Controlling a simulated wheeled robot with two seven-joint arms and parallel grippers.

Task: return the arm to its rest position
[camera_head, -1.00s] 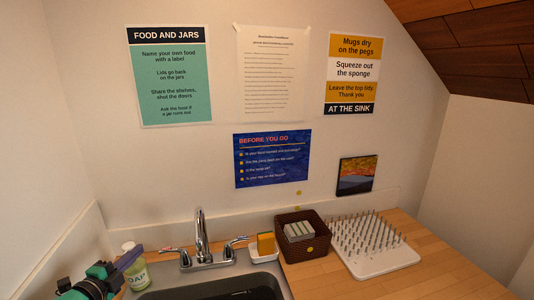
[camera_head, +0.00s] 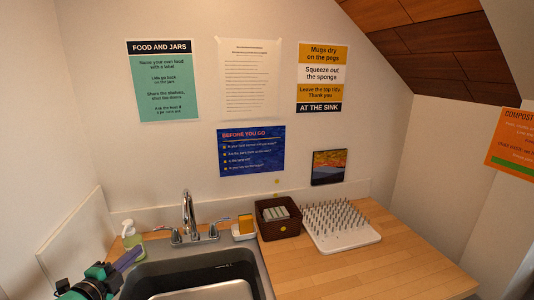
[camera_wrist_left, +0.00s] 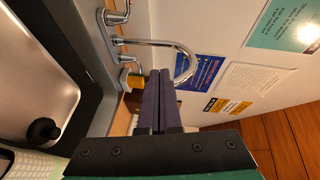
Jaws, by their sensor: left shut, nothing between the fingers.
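My left gripper (camera_head: 128,258) comes in at the lower left of the head view, beside the left rim of the sink (camera_head: 190,275). Its purple fingers are closed together with nothing between them. In the left wrist view the two shut fingers (camera_wrist_left: 158,100) point toward the faucet (camera_wrist_left: 165,44) and the wall. The soap bottle (camera_head: 132,238) stands upright just behind the gripper in the head view, partly covered by it. The faucet also shows in the head view (camera_head: 189,212). My right gripper is in neither view.
A sponge holder (camera_head: 243,235), a dark basket (camera_head: 277,226) and a white peg rack (camera_head: 341,240) stand along the back of the wooden counter (camera_head: 375,275). The counter's front right is clear. A sloped wooden ceiling (camera_head: 430,45) comes down at the right.

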